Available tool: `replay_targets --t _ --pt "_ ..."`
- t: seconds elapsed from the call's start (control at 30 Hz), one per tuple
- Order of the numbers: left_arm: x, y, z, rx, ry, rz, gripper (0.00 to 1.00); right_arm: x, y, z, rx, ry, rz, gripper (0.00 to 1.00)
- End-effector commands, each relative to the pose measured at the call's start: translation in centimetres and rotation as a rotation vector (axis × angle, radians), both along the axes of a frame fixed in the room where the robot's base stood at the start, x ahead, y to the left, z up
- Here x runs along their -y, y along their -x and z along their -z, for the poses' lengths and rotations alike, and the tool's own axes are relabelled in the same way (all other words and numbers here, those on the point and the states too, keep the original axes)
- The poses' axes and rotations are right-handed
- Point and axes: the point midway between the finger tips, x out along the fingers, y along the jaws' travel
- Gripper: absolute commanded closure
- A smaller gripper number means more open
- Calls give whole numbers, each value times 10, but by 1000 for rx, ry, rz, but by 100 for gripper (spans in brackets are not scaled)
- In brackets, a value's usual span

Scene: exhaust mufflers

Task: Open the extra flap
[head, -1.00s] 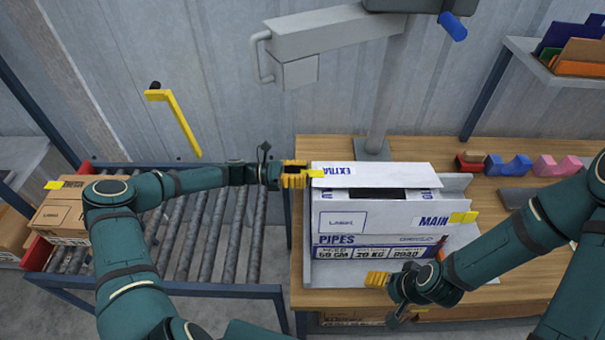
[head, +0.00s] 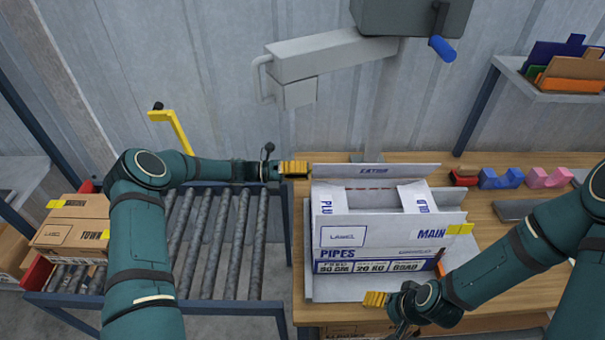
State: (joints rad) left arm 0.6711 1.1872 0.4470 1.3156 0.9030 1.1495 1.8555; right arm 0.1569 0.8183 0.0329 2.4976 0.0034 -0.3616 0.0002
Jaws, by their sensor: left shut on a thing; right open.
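The white box (head: 335,262) stands on the wooden workbench. Its extra flap (head: 375,170) is raised along the back edge, its lettering seen at a slant. My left gripper (head: 298,168) is at the flap's left end, shut on the flap's edge; its fingers hide the gripped part. The main flap (head: 385,232) is at the front, with a yellow tab (head: 460,229) at its right. Two lettered side flaps show, one at the left (head: 327,203) and one at the right (head: 417,198). My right gripper (head: 376,299) is open and empty in front of the box.
A roller conveyor (head: 215,240) with brown cartons (head: 72,232) is at the left. Coloured blocks (head: 500,178) stand on the bench behind and right of the box. A grey jointed arm (head: 330,55) hangs above the box.

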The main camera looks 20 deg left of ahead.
Motion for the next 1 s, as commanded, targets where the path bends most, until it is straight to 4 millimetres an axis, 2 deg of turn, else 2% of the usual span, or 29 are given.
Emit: replay_targets --t 0.4,1.0 --pt "-1 -6 -5 -224 64 0 100 0 0 -2 0 -1 0 31" --pt "-2 -7 -5 -275 80 0 100 0 0 -2 0 0 0 31"
